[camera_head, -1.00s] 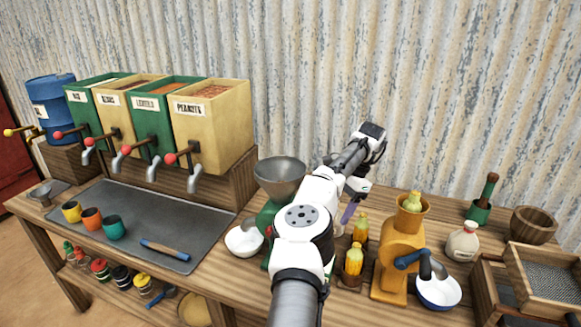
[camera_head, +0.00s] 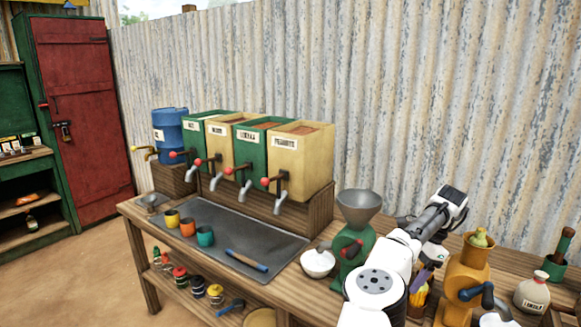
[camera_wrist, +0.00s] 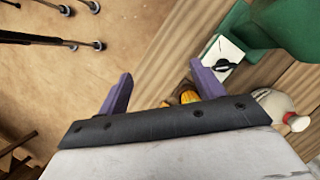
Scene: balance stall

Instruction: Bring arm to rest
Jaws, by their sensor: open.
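My arm (camera_head: 375,285) reaches over the counter at the right of the head view, with its wrist up near the wall. The purple fingers of my gripper (camera_wrist: 163,88) stand wide apart in the wrist view, with nothing between their tips. A purple finger also shows in the head view (camera_head: 424,277), partly hidden by my arm. The gripper is between the green grinder (camera_head: 356,248) and the yellow grinder (camera_head: 466,272).
The wooden counter (camera_head: 290,283) holds dispensers (camera_head: 300,160), a grey tray (camera_head: 215,230) with cups (camera_head: 188,227), and a white bowl (camera_head: 318,263). Floor is open at left (camera_head: 75,265).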

